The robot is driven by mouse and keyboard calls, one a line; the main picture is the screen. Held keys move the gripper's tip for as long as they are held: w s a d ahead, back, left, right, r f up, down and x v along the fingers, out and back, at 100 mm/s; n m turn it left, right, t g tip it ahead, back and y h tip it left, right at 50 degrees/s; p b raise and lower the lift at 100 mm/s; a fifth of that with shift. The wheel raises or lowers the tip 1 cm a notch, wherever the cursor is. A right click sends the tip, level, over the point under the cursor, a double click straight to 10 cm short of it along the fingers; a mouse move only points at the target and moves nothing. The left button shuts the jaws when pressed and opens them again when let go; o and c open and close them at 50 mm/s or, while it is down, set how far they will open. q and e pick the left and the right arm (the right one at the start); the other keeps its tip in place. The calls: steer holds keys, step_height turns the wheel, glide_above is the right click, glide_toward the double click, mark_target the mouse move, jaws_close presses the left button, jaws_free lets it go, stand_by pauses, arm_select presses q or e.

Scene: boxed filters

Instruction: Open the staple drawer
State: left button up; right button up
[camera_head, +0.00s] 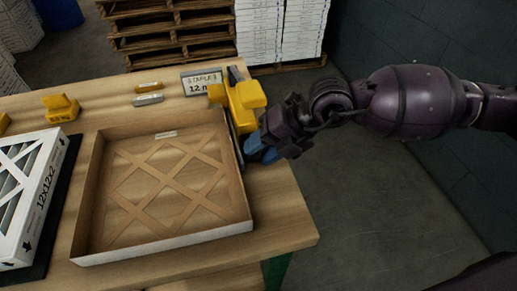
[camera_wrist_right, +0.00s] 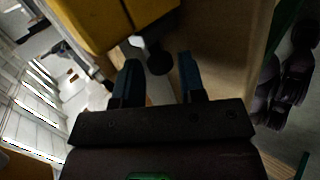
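A yellow stapler-like device (camera_head: 240,100) stands at the table's right edge, behind the open box; I cannot make out a separate staple drawer on it. In the right wrist view its yellow body (camera_wrist_right: 95,22) fills the top left, with a dark round knob (camera_wrist_right: 158,60) below it. My right gripper (camera_head: 262,148) is at the device's near right side, its blue fingers partly hidden by its own wrist. In the wrist view the two fingers (camera_wrist_right: 160,82) are apart, with nothing clearly held between them. The knob lies just beyond the fingertips. My left gripper is out of view.
An open cardboard box (camera_head: 165,190) with a lattice bottom fills the table's middle. A "STAPLES" sign (camera_head: 200,82) and small yellow and grey bars (camera_head: 149,93) stand behind it. A white-framed filter (camera_head: 25,200) lies left. Free floor (camera_head: 360,215) is on the right.

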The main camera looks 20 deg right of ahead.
steer(key=shift+a+f, duration=0.25)
steer(key=shift+c, duration=0.2)
jaws_close()
